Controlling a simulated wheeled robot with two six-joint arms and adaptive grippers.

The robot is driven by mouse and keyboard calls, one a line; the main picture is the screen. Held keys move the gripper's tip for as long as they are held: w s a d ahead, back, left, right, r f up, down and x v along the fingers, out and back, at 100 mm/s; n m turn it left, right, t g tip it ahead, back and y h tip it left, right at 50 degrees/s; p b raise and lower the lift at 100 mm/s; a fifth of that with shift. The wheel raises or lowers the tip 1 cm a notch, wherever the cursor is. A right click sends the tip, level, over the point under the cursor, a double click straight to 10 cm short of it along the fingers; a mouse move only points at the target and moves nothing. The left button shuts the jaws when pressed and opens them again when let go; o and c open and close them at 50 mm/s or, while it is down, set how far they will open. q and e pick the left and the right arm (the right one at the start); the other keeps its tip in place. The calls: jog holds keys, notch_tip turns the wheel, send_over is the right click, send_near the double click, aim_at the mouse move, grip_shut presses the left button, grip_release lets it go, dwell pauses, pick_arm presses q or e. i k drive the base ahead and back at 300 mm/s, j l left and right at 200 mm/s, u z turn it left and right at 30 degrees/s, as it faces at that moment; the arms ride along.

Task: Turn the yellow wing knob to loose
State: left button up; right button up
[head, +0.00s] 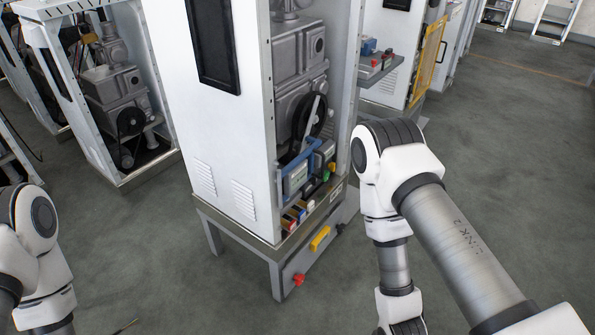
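A yellow elongated piece (320,238), which looks like the wing knob, is on the grey lower panel of the central dispenser frame (215,150). It sits slanted along the panel, below the ledge. Its exact setting is too small to read. My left arm shows at the left edge and my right arm stands to the right of the frame, its forearm hanging down. Neither gripper shows; both lie outside the picture. Both visible arms are apart from the yellow piece.
A red knob (298,280) and a small dark knob (340,228) flank the yellow piece. Blue-framed meters (297,177) and coloured parts sit on the ledge above. Another dispenser frame (85,150) stands behind at left.

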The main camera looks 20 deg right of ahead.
aim_at(332, 165)
jog(key=i+l, duration=0.1)
jog(key=l, duration=0.55)
jog(key=i+l+u, duration=0.15)
jog(key=l, duration=1.2)
jog(key=i+u, duration=0.05)
jog(key=i, duration=0.05)
